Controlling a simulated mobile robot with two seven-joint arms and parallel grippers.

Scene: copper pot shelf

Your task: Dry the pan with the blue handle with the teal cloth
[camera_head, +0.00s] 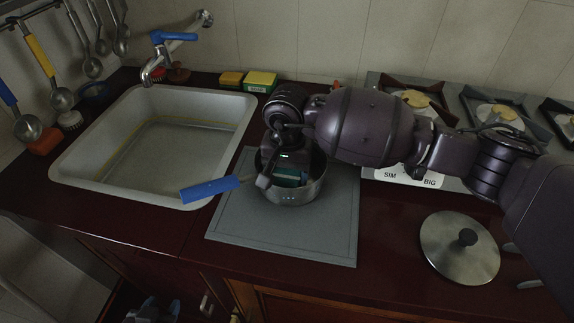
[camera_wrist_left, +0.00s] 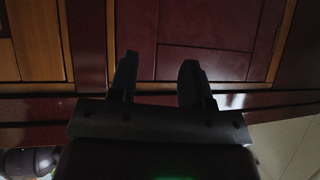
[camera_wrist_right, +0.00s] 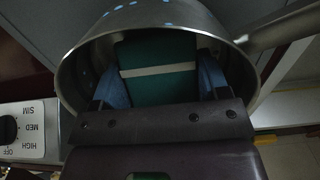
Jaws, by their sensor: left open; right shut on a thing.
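The pan (camera_head: 303,191) stands on a grey mat, with its blue handle (camera_head: 209,188) pointing left. Small light-blue marks show on its outer wall. My right gripper (camera_wrist_right: 160,80) reaches down into the pan, shut on the teal cloth (camera_wrist_right: 158,52), which has a pale stripe. The pan's rim also shows around it in the right wrist view (camera_wrist_right: 82,50). Whether the cloth touches the pan's inner wall is hard to tell. My left gripper (camera_wrist_left: 157,82) is open and empty, low in front of the cabinet doors, away from the pan.
A sink (camera_head: 85,170) with a blue-handled faucet (camera_head: 175,38) lies to the left. The grey mat (camera_head: 235,225) has bare room at its front. A lid (camera_head: 459,248) lies at right, below the stove (camera_head: 450,95). Sponges (camera_head: 260,81) sit behind the sink. Ladles hang at left.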

